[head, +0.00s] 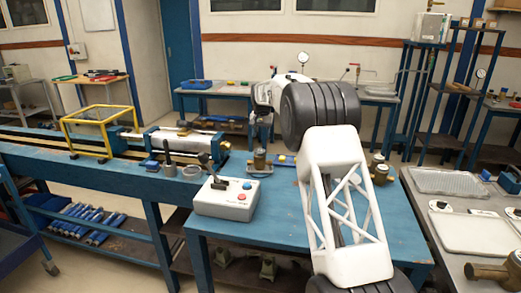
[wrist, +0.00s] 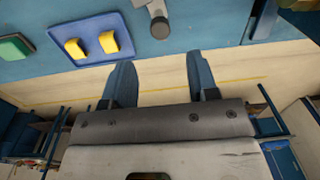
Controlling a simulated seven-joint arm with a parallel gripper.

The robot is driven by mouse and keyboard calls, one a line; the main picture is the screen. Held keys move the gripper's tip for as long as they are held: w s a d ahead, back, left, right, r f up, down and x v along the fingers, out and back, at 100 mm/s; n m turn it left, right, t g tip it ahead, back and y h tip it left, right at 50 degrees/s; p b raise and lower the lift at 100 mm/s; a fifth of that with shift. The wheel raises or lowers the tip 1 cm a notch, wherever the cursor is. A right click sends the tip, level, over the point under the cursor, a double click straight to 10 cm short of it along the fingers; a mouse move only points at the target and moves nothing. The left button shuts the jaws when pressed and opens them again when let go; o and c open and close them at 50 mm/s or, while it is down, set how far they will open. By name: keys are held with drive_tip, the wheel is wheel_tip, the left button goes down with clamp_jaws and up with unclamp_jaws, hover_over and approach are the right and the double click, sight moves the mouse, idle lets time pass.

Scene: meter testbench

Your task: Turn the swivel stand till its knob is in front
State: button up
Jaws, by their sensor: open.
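My gripper (wrist: 160,62) is open, with two blue fingers wide apart and nothing between them in the wrist view. In the head view its white wrist part (head: 266,93) is above the back of the blue bench, and the fingers are not clear. I cannot surely make out the swivel stand. A dark brass fitting on a flat grey base (head: 258,162) at the bench's back edge may be it. I cannot tell which way any knob faces.
A grey control box (head: 224,198) with a lever and buttons stands at the bench's front left. A blue plate with two yellow blocks (wrist: 94,38) lies near the fingers. Another brass fitting (head: 379,170) is right of my arm. The blue bench top (head: 282,212) has free room.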

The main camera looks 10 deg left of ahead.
idle(0.4)
drive_tip(key=shift+a+f, duration=0.15)
drive_tip(key=shift+f, duration=3.8)
clamp_jaws()
